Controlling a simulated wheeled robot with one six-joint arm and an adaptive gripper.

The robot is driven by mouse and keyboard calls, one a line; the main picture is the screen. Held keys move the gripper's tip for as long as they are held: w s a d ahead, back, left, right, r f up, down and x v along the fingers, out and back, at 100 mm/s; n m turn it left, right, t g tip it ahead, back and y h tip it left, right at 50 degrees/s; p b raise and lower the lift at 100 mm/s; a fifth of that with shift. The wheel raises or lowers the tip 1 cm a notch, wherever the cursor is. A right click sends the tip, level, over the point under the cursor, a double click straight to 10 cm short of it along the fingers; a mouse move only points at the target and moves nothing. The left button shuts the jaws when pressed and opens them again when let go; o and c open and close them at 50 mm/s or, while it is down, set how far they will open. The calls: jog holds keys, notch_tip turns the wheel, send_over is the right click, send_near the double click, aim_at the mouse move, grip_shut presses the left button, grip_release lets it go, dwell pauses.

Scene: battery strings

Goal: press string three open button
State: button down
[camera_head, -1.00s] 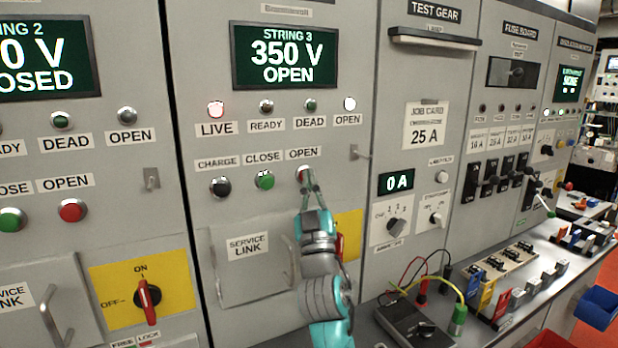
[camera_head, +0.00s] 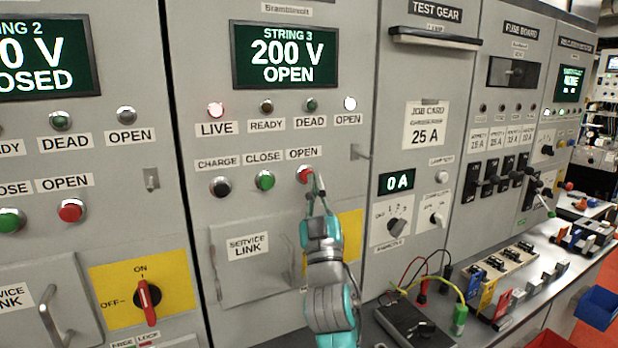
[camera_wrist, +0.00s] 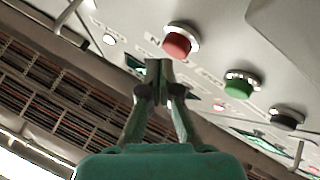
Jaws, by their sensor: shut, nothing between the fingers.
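The string 3 open button (camera_head: 305,174) is a red push button under its OPEN label on the String 3 panel; it also shows in the wrist view (camera_wrist: 178,42). My gripper (camera_head: 317,183) is shut and empty, its fingertips just right of and below the red button. In the wrist view my shut fingertips (camera_wrist: 158,68) sit a little below and left of the button, seemingly apart from it. The String 3 display (camera_head: 285,55) reads 200 V OPEN. The LIVE lamp (camera_head: 216,110) glows red and the OPEN lamp (camera_head: 350,104) glows white.
The green close button (camera_head: 265,180) and black charge button (camera_head: 220,186) are left of the red one. The service link door (camera_head: 240,280) is below. A hook (camera_head: 360,153) sticks out at the right. A meter with leads (camera_head: 410,322) lies on the bench.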

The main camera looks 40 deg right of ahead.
jog(key=shift+s+a, duration=0.2)
jog(key=shift+s, duration=0.5)
jog(key=shift+s+a, duration=0.2)
jog(key=shift+s, duration=0.5)
jog(key=shift+s+a, duration=0.2)
jog(key=shift+s, duration=0.5)
jog(key=s+a+f+n+g+y, duration=0.1)
jog(key=s+a+f+y, duration=0.3)
jog(key=f, duration=0.6)
jog(key=s+a+f+n+y, duration=0.1)
jog(key=s+a+f+y, duration=0.2)
jog(key=a+f, duration=0.5)
jog(key=s+a+f+n+g+y, duration=0.1)
jog(key=s+a+f+n+y, duration=0.15)
jog(key=f, duration=1.05)
jog(key=s+a+f+g+y, duration=0.1)
jog(key=s+a+f, duration=0.1)
jog(key=s, duration=0.7)
jog(key=s+a+f+m+g+y, duration=0.1)
jog(key=s+a+f+g+y, duration=0.1)
jog(key=s+f, duration=0.3)
jog(key=s+a+f+g+y, duration=0.2)
jog(key=s+a+f, duration=0.2)
jog(key=s, duration=0.9)
jog(key=shift+s, duration=0.3)
